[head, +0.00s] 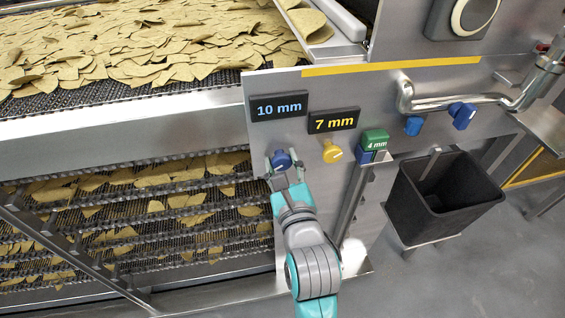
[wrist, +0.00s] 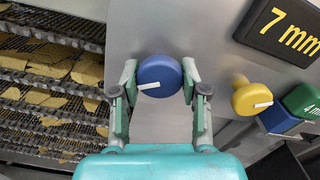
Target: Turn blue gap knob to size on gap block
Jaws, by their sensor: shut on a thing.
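The blue gap knob (head: 281,160) sits on the steel panel below a display (head: 279,106) reading 10 mm in blue. In the wrist view the blue knob (wrist: 160,76) is round with a white pointer mark on its left side, tilted slightly down to the left. My gripper (head: 284,166) has one finger on each side of the knob. In the wrist view the gripper (wrist: 160,80) is shut on it. The gap block (head: 375,141) has a green part marked 4 mm on top and a blue part below. It sits on a small ledge right of the yellow knob.
A yellow knob (head: 332,151) sits under a 7 mm display (head: 334,120), close right of my gripper. Chips lie on the belts (head: 120,190) at left. A black bin (head: 440,205), a pipe with blue valve handles (head: 462,115) and open floor are at right.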

